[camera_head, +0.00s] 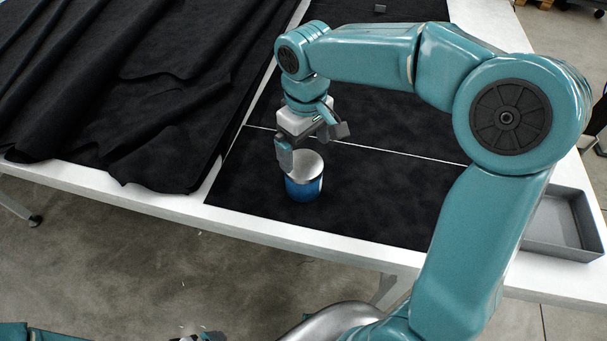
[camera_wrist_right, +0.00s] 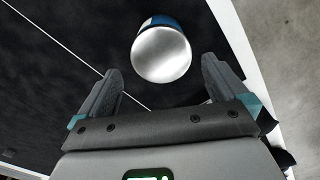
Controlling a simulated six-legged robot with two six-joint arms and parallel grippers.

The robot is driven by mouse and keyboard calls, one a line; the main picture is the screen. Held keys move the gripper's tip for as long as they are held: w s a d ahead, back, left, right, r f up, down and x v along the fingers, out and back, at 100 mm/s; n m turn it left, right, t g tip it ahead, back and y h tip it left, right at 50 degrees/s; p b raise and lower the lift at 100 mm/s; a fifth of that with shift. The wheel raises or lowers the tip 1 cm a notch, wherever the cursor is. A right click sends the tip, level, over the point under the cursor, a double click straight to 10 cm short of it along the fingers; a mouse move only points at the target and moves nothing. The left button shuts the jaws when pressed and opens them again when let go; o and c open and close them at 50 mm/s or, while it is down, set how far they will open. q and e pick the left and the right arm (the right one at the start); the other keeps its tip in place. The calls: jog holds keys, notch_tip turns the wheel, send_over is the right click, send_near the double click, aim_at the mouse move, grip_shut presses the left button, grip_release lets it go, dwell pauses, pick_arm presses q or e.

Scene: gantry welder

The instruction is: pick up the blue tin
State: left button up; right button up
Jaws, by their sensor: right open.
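The blue tin (camera_head: 304,188) stands upright on the black mat near the table's front edge, its silver lid facing up. In the right wrist view the tin (camera_wrist_right: 161,53) shows its round lid just beyond the fingertips, roughly centred between them. My right gripper (camera_head: 300,150) is above and right by the tin, its fingers apart; in the head view a finger overlaps the lid's upper left edge. The right wrist view shows both fingers (camera_wrist_right: 162,80) open with nothing between them. I cannot tell whether a finger touches the tin. My left gripper is not clearly in view.
A crumpled black cloth (camera_head: 100,90) covers the table's left part. A grey tray (camera_head: 556,238) sits at the table's right. A small grey block (camera_head: 380,9) lies at the far edge. The mat (camera_head: 385,210) right of the tin is clear. The white table edge (camera_head: 250,227) is close in front.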

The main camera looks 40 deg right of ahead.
aim_at(305, 165)
jog(key=f, duration=0.3)
jog(key=shift+w+d, duration=0.1)
jog(key=shift+w, duration=0.2)
jog(key=shift+s+a+f, duration=0.1)
jog(key=shift+s+f, duration=0.1)
jog(key=shift+f, duration=0.35)
jog(key=shift+s+a+f, duration=0.1)
jog(key=shift+s+f, duration=0.1)
jog(key=shift+f, duration=0.35)
jog(key=f, duration=0.3)
jog(key=shift+w+d+f+p, duration=0.1)
jog(key=shift+w+f+p, duration=0.05)
jog(key=shift+w+p, duration=0.25)
jog(key=shift+s, duration=0.25)
jog(key=shift+w, duration=0.15)
jog(key=c, duration=1.1)
